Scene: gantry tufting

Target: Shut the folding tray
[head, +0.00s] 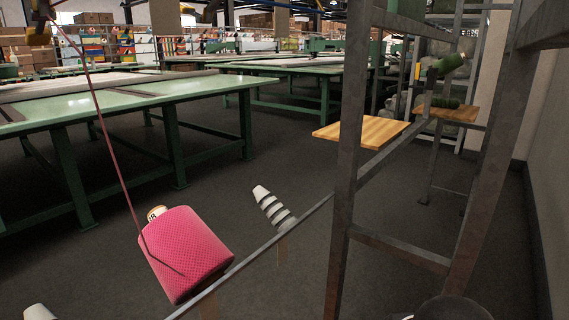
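A light wooden board (362,131) juts out level from the left side of the grey metal rack, and it may be the folding tray. A second, darker wooden board (450,114) lies level further back on the rack, partly hidden by a post. I cannot tell which board is the folding tray, and no hinge shows clearly. The nearer board looks empty. My gripper is not in view.
The grey metal rack post (345,170) stands close in front. A pink yarn cone (188,252) and a striped white cone (272,207) sit along a slanting rail. Green tables (120,106) stand left. Dark floor (240,150) lies clear between the tables and rack.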

